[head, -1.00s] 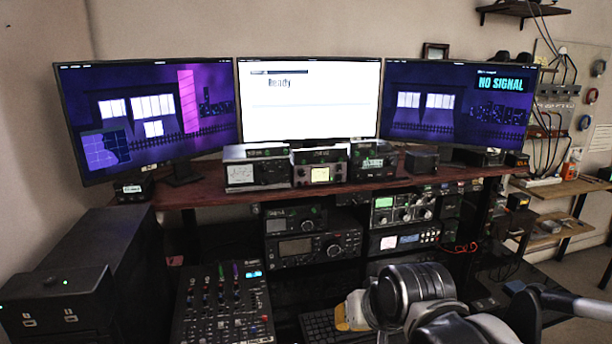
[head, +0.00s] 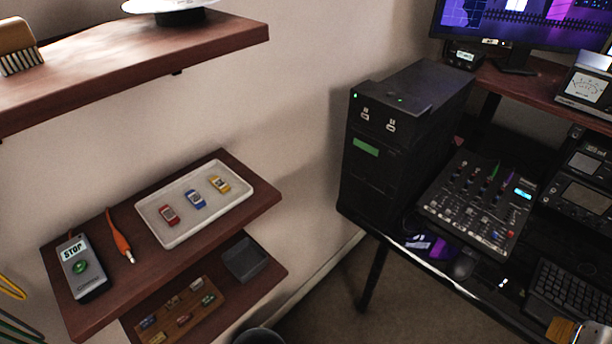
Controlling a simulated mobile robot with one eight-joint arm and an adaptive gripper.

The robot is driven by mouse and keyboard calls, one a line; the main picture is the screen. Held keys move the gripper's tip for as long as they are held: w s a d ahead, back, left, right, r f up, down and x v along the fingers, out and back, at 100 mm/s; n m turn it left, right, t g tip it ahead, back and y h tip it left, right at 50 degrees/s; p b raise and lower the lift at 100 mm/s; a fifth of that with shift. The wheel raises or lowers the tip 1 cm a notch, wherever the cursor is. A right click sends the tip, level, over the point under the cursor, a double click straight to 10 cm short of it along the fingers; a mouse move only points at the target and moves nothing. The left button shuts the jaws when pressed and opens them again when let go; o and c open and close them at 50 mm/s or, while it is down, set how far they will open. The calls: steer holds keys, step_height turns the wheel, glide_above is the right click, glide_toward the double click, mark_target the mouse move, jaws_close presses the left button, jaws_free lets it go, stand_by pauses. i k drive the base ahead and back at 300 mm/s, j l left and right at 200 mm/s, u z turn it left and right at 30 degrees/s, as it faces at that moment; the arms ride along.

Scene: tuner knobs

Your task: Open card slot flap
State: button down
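A black computer tower (head: 425,112) stands on the left end of the desk. Its front face has a small green rectangle (head: 366,147) below two pale USB-like sockets (head: 377,119). I cannot tell for sure whether this rectangle is the card slot flap, and no raised or swung-out flap shows. Three small cards, red (head: 169,215), blue (head: 196,199) and yellow (head: 219,183), lie in a white tray (head: 160,237) on the lower-left shelf. My gripper is not clearly in view.
A grey device marked STOP (head: 83,268) and an orange cable (head: 120,238) lie beside the tray. A wooden rack (head: 176,315) sits below. A mixer (head: 477,205) stands right of the tower. The floor (head: 320,290) between shelves and desk looks open.

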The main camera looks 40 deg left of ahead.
mark_target(365, 176)
steer(key=u, duration=1.2)
steer(key=l, duration=0.85)
steer(key=i+l+z, duration=0.1)
steer(key=l, duration=0.75)
